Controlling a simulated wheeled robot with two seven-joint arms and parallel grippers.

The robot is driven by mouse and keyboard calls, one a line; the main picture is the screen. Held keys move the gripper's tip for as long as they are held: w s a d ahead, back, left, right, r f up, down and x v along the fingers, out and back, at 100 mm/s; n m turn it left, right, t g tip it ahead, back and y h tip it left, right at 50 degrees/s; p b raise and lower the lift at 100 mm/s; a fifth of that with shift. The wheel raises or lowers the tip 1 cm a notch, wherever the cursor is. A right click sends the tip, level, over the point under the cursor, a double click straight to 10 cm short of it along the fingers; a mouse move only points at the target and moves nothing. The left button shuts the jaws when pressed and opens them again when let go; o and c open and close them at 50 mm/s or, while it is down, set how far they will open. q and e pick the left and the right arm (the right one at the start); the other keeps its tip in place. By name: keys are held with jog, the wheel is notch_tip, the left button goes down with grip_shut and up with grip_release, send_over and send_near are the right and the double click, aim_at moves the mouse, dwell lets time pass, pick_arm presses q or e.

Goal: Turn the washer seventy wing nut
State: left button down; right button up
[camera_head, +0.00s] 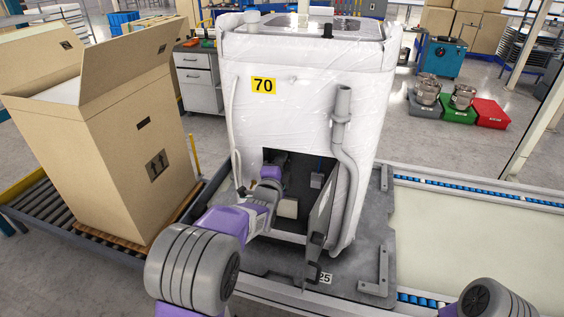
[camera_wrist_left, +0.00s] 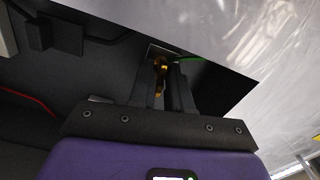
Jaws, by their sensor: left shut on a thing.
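The washer (camera_head: 300,110) with the yellow label 70 (camera_head: 263,85) stands wrapped in clear plastic in the middle of the head view. Its lower opening shows a dark inside, and an open panel (camera_head: 321,212) stands at the right of the opening. My left arm reaches into the opening, and its fingers are hidden in the head view. In the left wrist view my left gripper (camera_wrist_left: 160,85) is shut on the small brass-coloured wing nut (camera_wrist_left: 160,68). My right gripper is not in view; only part of my right arm shows at the lower right.
A tall open cardboard box (camera_head: 110,140) stands on a roller conveyor at the left. A grey hose (camera_head: 346,160) runs down the washer's right side. A grey base plate (camera_head: 350,285) with raised brackets lies under the washer. A pale conveyor surface (camera_head: 480,230) at the right is clear.

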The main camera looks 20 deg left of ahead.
pick_arm(q)
jog(key=shift+m, duration=0.7)
jog(key=c, duration=1.3)
grip_release()
jog(key=s+p, duration=0.1)
jog(key=s, duration=0.6)
jog(key=shift+s+p, duration=0.3)
jog(key=shift+p, duration=0.05)
